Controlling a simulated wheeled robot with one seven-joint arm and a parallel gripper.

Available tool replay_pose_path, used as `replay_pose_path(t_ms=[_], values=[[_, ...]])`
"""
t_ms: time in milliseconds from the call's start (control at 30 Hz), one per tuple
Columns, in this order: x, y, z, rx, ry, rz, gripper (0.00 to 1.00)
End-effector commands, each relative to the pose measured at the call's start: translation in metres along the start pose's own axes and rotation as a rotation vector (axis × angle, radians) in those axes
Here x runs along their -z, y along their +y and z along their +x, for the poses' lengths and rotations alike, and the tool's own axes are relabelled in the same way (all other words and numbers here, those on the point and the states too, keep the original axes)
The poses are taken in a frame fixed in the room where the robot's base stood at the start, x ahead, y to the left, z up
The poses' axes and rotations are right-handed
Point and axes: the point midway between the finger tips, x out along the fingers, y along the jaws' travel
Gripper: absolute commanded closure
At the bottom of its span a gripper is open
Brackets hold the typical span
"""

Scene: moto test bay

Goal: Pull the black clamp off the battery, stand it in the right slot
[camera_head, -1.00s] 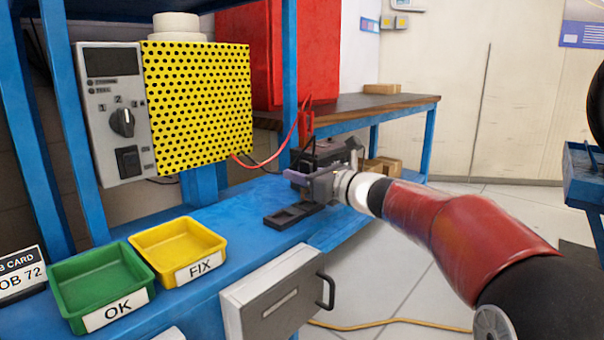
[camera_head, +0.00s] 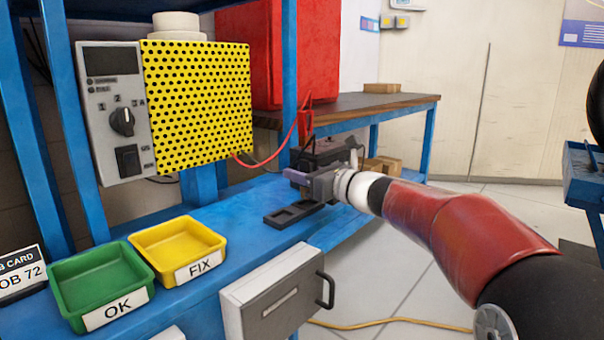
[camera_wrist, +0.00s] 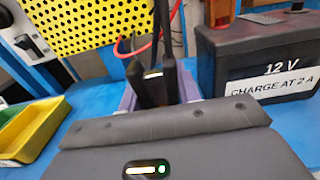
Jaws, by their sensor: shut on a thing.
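My gripper (camera_head: 294,176) is shut on the black clamp (camera_wrist: 152,84), which stands upright between the purple fingers in the wrist view. The clamp is apart from the battery (camera_wrist: 258,58), a dark box labelled 12 V to its right. In the head view the battery (camera_head: 326,152) is behind my gripper and partly hidden by it. The dark slot holder (camera_head: 283,220) lies on the blue bench below and in front of my gripper. My gripper and wrist hide part of it, and the clamp's lower end is hidden.
A red clamp (camera_head: 305,123) with a red cable is at the battery. Green OK (camera_head: 62,287) and yellow FIX (camera_head: 150,262) trays stand at the left. The yellow dotted charger (camera_head: 200,105) is behind. Bare blue bench lies between the trays and slot holder.

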Motion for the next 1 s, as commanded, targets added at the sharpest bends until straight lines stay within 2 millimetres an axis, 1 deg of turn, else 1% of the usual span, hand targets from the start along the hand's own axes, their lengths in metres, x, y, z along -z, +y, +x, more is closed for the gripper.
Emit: replay_pose_path(t_ms=[1000], values=[[0.015, 0.000, 0.000, 0.000, 0.000, 0.000, 0.99]])
